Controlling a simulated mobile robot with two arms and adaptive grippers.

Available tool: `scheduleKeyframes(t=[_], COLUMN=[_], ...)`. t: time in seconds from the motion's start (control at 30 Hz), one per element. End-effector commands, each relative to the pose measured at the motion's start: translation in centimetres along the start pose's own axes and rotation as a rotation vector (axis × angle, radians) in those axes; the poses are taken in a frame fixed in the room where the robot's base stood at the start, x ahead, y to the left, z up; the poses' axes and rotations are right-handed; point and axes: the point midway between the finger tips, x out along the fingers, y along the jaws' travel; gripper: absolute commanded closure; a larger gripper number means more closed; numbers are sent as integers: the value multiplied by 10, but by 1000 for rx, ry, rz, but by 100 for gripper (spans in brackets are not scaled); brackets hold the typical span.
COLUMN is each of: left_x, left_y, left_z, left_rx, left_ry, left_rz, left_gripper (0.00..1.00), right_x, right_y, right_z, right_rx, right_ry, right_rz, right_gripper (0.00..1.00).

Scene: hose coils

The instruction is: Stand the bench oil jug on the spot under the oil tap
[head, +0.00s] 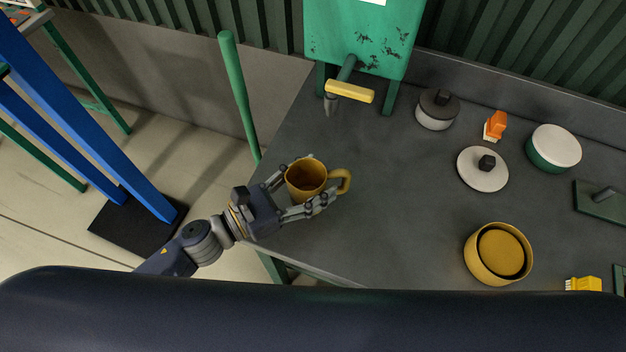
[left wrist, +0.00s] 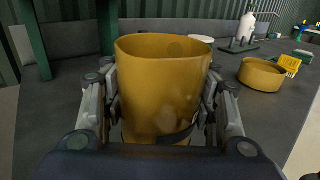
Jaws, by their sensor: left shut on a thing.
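The oil jug (head: 306,179) is a mustard-yellow jug with a handle on its right side in the head view. It looks upright, with its open top showing. My left gripper (head: 305,196) is shut around its body near the bench's left edge. The jug fills the middle of the left wrist view (left wrist: 164,90), with a finger on each side. I cannot tell whether its base touches the bench. The oil tap (head: 349,91) has a yellow lever and sticks out of a green tank (head: 362,35) at the back, beyond the jug. My right gripper is not in view.
The grey bench (head: 400,190) is clear between the jug and tap. To the right stand a lidded pot (head: 437,109), a white disc with a dark knob (head: 483,169), an orange object (head: 494,126), a green-and-white round container (head: 554,148) and a yellow round container (head: 497,254).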

Motion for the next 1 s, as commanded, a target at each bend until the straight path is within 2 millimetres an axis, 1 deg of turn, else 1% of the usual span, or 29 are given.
scheduleKeyframes(t=[0.03,0.3,0.53,0.57,0.6,1.0], left_x=[2,14,24,26,29,58], left_y=[2,10,18,20,22,44], left_z=[-4,-25,-41,-36,-36,-36], left_rx=[1,1,2,3,2,2], left_ry=[-2,-2,-2,-3,-3,-3], left_rz=[0,-1,-1,-1,-1,-1], left_gripper=[72,72,72,72,72,72], right_x=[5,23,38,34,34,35], right_y=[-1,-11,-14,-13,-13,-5], right_z=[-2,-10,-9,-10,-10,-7], right_rx=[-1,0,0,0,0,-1], right_ry=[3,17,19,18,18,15], right_rz=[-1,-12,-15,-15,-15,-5], right_gripper=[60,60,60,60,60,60])
